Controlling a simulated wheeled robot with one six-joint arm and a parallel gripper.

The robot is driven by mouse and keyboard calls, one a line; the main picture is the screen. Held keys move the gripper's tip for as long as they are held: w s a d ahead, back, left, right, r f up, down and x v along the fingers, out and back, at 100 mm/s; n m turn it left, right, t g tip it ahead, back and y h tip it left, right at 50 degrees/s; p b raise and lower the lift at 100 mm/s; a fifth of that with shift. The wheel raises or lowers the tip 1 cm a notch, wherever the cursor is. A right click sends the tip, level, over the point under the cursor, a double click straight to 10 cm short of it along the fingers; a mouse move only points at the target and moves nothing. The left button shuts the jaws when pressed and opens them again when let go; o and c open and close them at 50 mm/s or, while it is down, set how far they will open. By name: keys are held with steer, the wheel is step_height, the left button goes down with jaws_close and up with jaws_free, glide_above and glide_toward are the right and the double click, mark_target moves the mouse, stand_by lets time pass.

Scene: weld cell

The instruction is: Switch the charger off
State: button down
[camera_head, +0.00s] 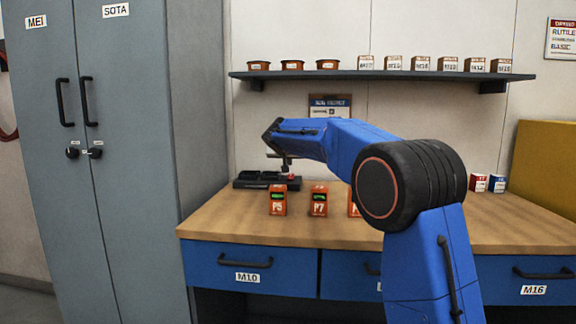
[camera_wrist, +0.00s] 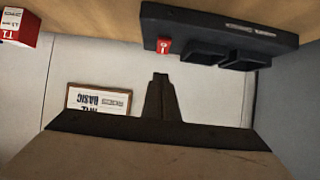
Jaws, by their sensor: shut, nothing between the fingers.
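The charger (camera_head: 252,184) is a low black unit at the back left of the bench. In the wrist view the charger (camera_wrist: 215,20) appears upside down at the upper right, with two dark bays that look empty. Its red switch (camera_head: 288,177) is at one end, and it shows in the wrist view (camera_wrist: 164,46) with white marks; I cannot tell its position. My gripper (camera_head: 287,165) is shut and empty, just above the switch end in the head view. In the wrist view its fingertips (camera_wrist: 160,76) are close to the switch, with a visible gap in the picture.
Orange packs P5 (camera_head: 278,201) and P7 (camera_head: 318,201) stand in front on the wooden bench (camera_head: 230,224); a third is partly hidden by my arm. A shelf (camera_head: 400,75) with several small boxes hangs above. Grey cabinets (camera_head: 130,190) stand left. Two small cartons (camera_head: 488,183) stand right.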

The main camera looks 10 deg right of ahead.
steer(key=s+a, duration=0.2)
steer(key=s, duration=0.5)
steer(key=shift+a+r, duration=0.2)
steer(key=shift+r, duration=0.05)
